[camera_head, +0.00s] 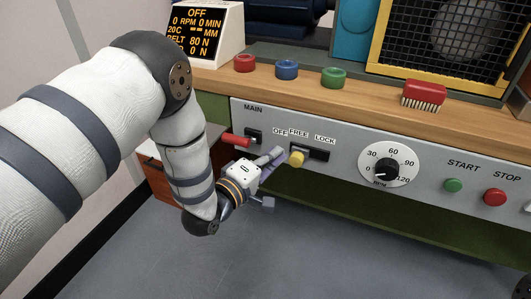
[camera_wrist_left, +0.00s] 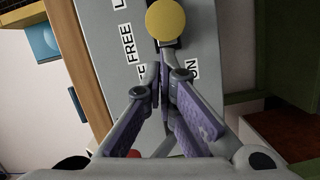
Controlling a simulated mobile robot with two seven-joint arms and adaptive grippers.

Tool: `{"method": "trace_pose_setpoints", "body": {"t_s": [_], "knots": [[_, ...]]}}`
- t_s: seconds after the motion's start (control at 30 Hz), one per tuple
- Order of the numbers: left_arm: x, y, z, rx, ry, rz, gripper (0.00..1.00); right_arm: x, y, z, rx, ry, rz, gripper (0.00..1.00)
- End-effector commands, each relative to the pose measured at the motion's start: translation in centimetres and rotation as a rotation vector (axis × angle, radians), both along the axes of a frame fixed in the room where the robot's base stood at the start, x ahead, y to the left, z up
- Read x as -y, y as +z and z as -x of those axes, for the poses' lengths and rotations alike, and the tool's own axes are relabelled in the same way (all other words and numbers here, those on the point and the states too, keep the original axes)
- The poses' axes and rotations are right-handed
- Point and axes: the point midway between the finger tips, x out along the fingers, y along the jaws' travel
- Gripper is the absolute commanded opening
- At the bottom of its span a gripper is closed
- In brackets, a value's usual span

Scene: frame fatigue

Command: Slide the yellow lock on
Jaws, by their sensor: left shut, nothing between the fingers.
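The yellow lock knob (camera_head: 296,159) sits at the left end of a dark slot (camera_head: 319,154) in the grey panel, below the FREE label. The LOCK label (camera_head: 325,140) is above the slot's right part. My left gripper (camera_head: 275,155) is shut and empty, its fingertips just left of the knob. In the left wrist view the knob (camera_wrist_left: 166,20) is a yellow disc beyond the closed fingertips (camera_wrist_left: 164,72). I cannot tell whether they touch it. My right gripper is not in view.
A red main lever (camera_head: 236,140) is left of my gripper. A dial (camera_head: 388,165), a green button (camera_head: 453,185) and a red button (camera_head: 495,197) are to the right. A brush (camera_head: 424,94) and coloured caps (camera_head: 287,69) stand on the wooden ledge above.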

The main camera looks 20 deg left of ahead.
Motion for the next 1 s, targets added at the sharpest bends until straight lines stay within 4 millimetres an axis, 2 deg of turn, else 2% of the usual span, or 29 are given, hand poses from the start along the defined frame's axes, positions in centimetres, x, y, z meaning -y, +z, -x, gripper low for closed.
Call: {"method": "trace_pose_setpoints", "body": {"t_s": [0.27,0.43,0.57,1.0], "knots": [[0.4,0.0,0.0,0.0,-0.001,0.001,0.0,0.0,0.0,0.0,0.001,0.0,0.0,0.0],[3.2,0.1,0.1,0.002,-0.002,0.002,0.0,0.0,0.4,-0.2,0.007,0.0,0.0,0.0],[4.4,0.1,0.1,0.002,0.0,0.001,0.0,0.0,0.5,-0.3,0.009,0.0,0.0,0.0],[4.6,0.1,0.1,0.0,0.0,0.0,0.0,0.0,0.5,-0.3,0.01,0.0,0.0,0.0]]}}
